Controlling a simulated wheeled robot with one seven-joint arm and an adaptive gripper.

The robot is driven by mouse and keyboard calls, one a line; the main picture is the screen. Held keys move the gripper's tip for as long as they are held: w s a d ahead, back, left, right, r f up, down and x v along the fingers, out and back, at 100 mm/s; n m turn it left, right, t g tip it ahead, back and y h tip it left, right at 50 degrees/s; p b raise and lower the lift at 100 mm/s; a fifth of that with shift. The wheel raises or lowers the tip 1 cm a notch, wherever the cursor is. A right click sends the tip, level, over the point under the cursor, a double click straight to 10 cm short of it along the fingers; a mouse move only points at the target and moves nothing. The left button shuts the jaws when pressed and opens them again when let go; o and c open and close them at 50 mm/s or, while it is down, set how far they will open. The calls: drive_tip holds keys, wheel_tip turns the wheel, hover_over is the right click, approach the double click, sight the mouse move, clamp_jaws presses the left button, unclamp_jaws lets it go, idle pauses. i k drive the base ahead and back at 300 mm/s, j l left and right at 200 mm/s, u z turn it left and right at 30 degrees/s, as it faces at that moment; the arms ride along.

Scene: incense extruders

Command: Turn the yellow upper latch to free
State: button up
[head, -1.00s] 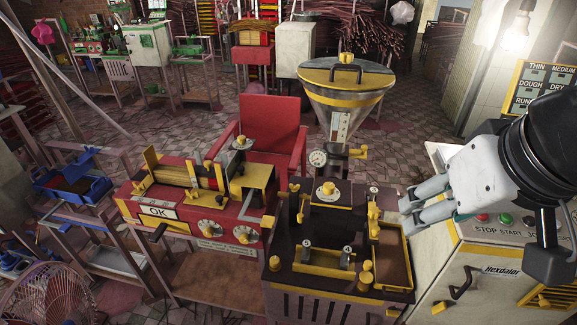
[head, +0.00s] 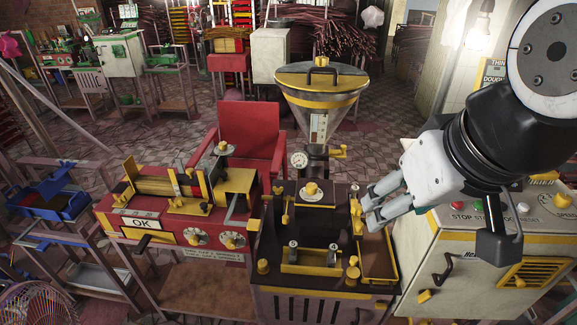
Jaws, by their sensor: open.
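A dark extruder block (head: 320,222) with yellow fittings stands at the front middle. On its right side is a small upright yellow latch (head: 356,212), which I take to be the upper latch. A rounder yellow knob (head: 352,273) sits nearer the front on the same side. My gripper (head: 368,209) comes in from the right, with its two grey fingers apart and pointing left. The fingertips are just right of the upper latch, above the yellow-rimmed tray. I cannot tell whether they touch the latch. Nothing shows between the fingers.
A white cabinet (head: 450,265) with buttons stands at right under my arm. A red machine (head: 175,235) marked OK is at left. A metal hopper (head: 320,95) rises behind the block, with a red chair (head: 250,135) beside it.

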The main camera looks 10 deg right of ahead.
sight(380, 304)
drive_tip(key=l+z, duration=0.15)
drive_tip(key=z, duration=0.3)
drive_tip(key=i+l+u, duration=0.2)
drive_tip(key=l+u, duration=0.25)
drive_tip(key=k+j, duration=0.1)
drive_tip(key=j, duration=0.3)
drive_tip(key=k+j, duration=0.1)
drive_tip(key=j, duration=0.3)
drive_tip(key=k+j, duration=0.15)
drive_tip(key=j, duration=0.2)
drive_tip(key=k+j, duration=0.1)
drive_tip(key=j, duration=0.3)
drive_tip(key=k+j, duration=0.1)
drive_tip(key=j, duration=0.3)
